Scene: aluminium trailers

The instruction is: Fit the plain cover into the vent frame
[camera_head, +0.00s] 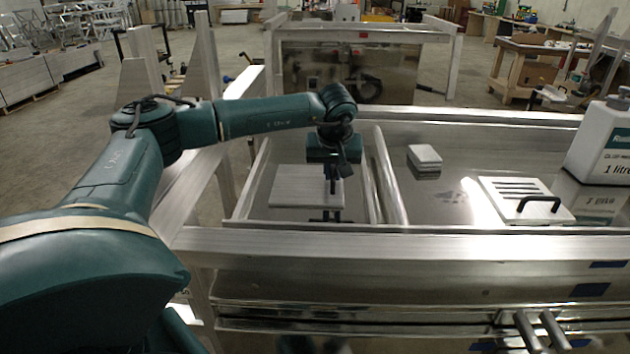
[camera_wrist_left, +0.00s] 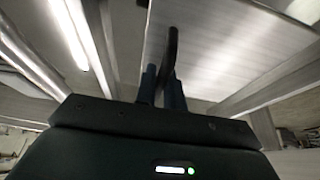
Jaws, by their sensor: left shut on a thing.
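The plain cover (camera_head: 295,187) is a flat, pale metal plate without slots, over the left bay of the trailer. It also shows in the left wrist view (camera_wrist_left: 215,45), with a black handle (camera_wrist_left: 172,48) standing in front of it. My left gripper (camera_head: 332,211) reaches down over the right part of the plate, and its fingers (camera_wrist_left: 163,88) are closed on that handle. I cannot tell whether the plate touches what lies below. I cannot make out the vent frame for certain; the arm and plate hide part of the bay. My right gripper is not in view.
A slotted cover with a black handle (camera_head: 525,200) lies on the right deck. A small stack of pale blocks (camera_head: 425,157) and a white bottle (camera_head: 603,140) stand there too. A raised metal rail (camera_head: 388,180) divides the bays. The front beam (camera_head: 400,243) runs across.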

